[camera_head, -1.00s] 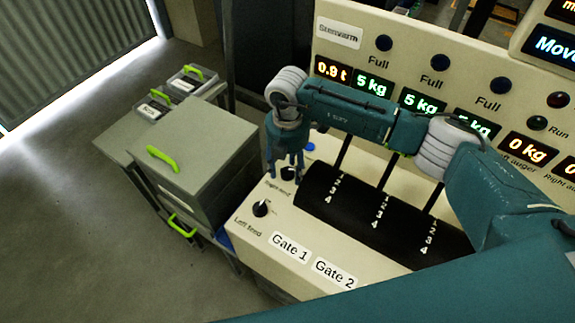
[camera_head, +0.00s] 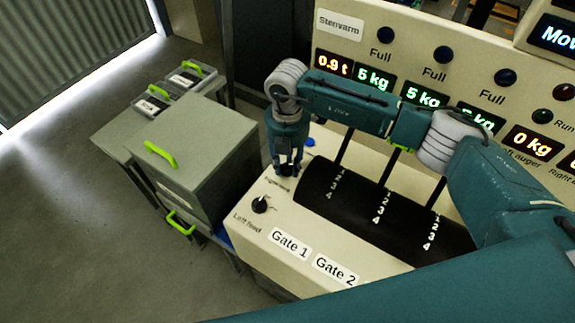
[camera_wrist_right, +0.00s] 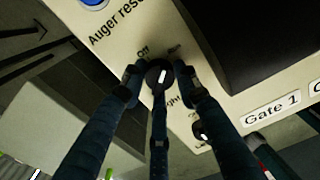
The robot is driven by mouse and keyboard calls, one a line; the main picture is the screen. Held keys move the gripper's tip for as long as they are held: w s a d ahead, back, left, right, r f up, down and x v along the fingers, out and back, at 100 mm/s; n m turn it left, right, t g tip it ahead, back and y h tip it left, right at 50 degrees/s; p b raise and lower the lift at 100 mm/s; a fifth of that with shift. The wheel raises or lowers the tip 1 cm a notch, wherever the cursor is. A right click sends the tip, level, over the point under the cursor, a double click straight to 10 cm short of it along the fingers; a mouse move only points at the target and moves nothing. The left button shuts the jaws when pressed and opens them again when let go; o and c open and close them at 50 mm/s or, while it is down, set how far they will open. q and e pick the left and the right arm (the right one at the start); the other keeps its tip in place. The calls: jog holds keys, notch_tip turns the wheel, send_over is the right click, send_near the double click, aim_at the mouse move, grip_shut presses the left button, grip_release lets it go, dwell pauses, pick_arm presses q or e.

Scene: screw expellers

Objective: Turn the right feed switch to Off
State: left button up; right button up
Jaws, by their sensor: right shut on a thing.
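The right feed switch is a round black knob (camera_wrist_right: 158,75) with a white pointer line, on the cream panel. In the head view the right gripper (camera_head: 288,168) points down at the panel and mostly hides the knob. My left gripper is not in view.
The left feed knob (camera_head: 260,204) sits just in front of the gripper. A blue button (camera_head: 309,142) is behind it, and the black gate-lever housing (camera_head: 380,205) is close on the right. A grey box (camera_head: 195,150) with green handles stands left of the panel.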

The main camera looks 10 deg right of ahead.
aim_at(287, 165)
jog(key=n+b, duration=0.6)
jog(key=shift+w+f, duration=0.1)
jog(key=shift+f, duration=0.05)
jog(key=n+b, duration=0.3)
jog(key=shift+n, duration=0.3)
jog(key=shift+r+n+b, duration=0.2)
jog(key=shift+n+b, duration=0.3)
jog(key=shift+b, duration=0.05)
jog(key=o, duration=1.2)
jog(key=shift+c, duration=0.2)
jog(key=shift+r, duration=0.25)
notch_tip(287, 165, up, 12)
jog(key=shift+f, duration=0.2)
